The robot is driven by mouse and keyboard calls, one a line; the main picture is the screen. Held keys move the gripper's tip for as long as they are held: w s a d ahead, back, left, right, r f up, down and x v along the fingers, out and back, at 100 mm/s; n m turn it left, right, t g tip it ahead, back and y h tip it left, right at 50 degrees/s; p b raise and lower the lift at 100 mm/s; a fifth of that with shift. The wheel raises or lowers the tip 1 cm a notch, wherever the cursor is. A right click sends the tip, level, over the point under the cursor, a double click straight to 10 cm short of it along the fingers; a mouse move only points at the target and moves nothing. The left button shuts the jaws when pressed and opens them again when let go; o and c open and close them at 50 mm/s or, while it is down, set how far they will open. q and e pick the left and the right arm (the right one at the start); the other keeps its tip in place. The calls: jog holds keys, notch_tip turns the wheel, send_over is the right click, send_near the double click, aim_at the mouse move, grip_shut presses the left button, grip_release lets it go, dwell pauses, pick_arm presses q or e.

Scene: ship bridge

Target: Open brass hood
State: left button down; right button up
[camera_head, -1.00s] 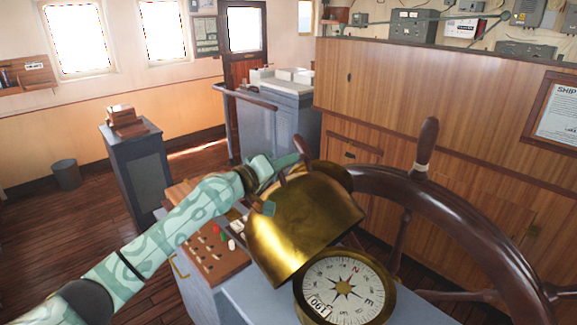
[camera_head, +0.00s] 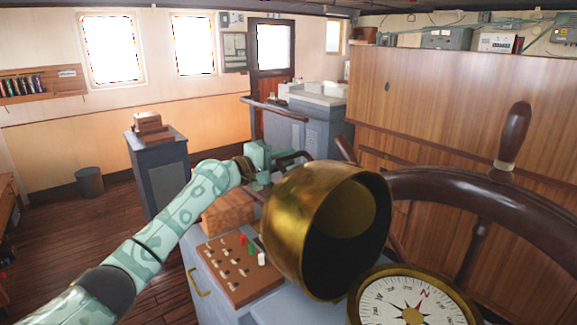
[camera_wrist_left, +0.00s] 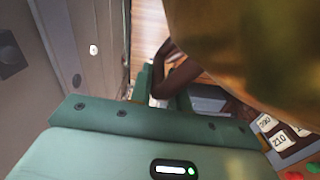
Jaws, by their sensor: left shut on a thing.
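The brass hood (camera_head: 283,222) is tilted back on its side, its round dark opening facing right and toward me in the head view. The compass (camera_head: 412,305), with a white dial and brass rim, shows uncovered in front of the hood, cut by the lower picture edge. In the left wrist view the hood (camera_wrist_left: 250,45) fills the upper right, close to the gripper (camera_wrist_left: 163,88). My right gripper is not in view.
The wooden ship's wheel (camera_head: 440,185) stands close right of the hood; one of its handles (camera_head: 345,150) is just behind it. A switch panel (camera_head: 232,272) lies below my left arm. A grey pedestal (camera_head: 160,172) stands farther left, with open floor around it.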

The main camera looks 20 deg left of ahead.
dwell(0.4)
pick_arm(q)
jog(key=c, duration=1.4)
grip_release()
jog(key=shift+d, duration=0.1)
jog(key=b+v, duration=0.1)
jog(key=v, duration=1.5)
jog(key=shift+s, duration=0.1)
